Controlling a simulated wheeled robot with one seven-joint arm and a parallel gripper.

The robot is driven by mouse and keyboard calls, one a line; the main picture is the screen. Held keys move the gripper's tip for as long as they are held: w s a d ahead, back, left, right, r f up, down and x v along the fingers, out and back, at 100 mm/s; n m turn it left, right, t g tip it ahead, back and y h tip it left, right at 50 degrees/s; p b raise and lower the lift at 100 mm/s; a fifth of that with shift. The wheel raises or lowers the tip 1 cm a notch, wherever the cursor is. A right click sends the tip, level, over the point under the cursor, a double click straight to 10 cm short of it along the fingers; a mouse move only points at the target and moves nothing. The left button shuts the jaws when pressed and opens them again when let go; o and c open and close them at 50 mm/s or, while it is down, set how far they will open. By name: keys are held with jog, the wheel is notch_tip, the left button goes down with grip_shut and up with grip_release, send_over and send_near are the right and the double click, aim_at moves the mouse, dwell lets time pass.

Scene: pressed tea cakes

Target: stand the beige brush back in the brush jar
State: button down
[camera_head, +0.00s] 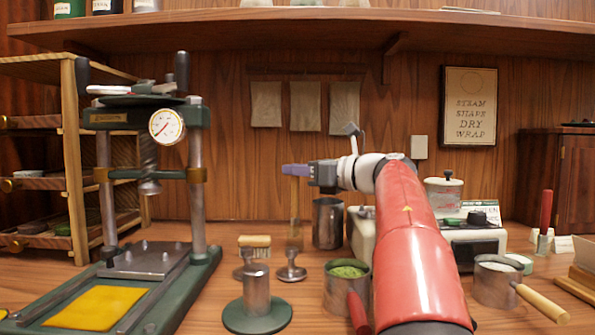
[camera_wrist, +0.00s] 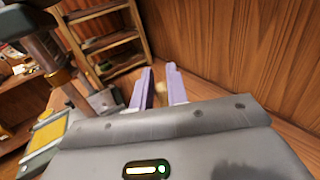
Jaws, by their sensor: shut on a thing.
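My gripper (camera_head: 294,170), with purple fingers, is raised in front of the back wall in the head view. It is shut on the beige brush (camera_head: 294,200), which hangs about upright below the fingers. The brush's lower end is brownish and comes down near the table top; I cannot tell whether it touches. In the wrist view a small beige end of the brush (camera_wrist: 160,90) shows between the fingers (camera_wrist: 159,70). A dark grey metal cup (camera_head: 328,224), likely the brush jar, stands just right of the brush. Its inside is hidden.
A green press (camera_head: 150,262) stands at left. A bristle brush (camera_head: 254,241), metal tampers (camera_head: 291,268) and a pan of green powder (camera_head: 347,272) are in front. My red arm hides part of a pale machine (camera_head: 473,240). A red-handled tool (camera_head: 545,215) stands at right.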

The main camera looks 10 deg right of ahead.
aim_at(298, 184)
jog(key=shift+f+b, duration=1.4)
jog(key=shift+b, duration=0.1)
dwell(0.3)
jog(key=c, duration=1.3)
grip_release()
jog(key=shift+f, duration=0.1)
jog(key=shift+s, duration=0.1)
